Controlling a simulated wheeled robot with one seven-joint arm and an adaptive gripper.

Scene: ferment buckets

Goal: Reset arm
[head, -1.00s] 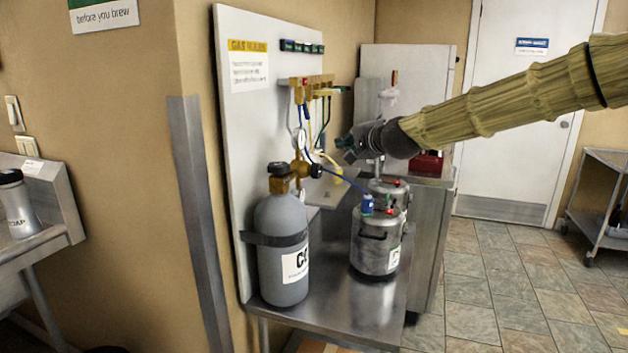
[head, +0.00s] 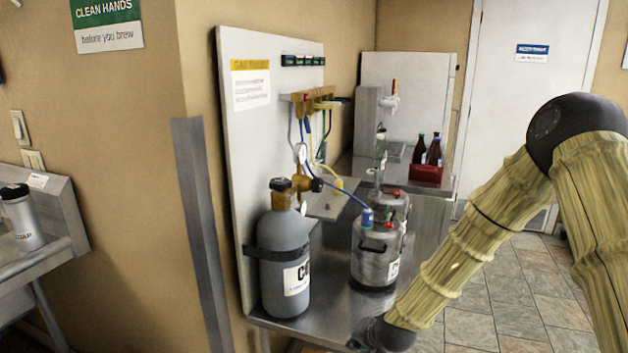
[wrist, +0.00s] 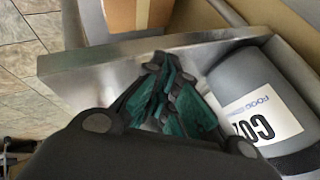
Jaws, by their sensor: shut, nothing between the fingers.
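My arm, in its tan ribbed sleeve, reaches down from the right in the head view, bent at a dark joint. Its dark wrist end is low at the front edge of the steel table (head: 325,318), and the fingers are mostly cut off there by the frame's bottom. In the wrist view my gripper (wrist: 155,65) has its dark and teal fingers drawn together with nothing between them. The grey CO2 cylinder (head: 284,245) stands on the table, and it also shows to the right of the fingers in the wrist view (wrist: 245,80).
Metal kegs (head: 377,262) with a blue connector stand on the table beside the cylinder. A gas board (head: 245,140) with hoses is behind. A red crate (head: 425,174) with bottles sits farther back. A cardboard box (wrist: 135,14) shows in the wrist view. Tiled floor (head: 505,320) lies right.

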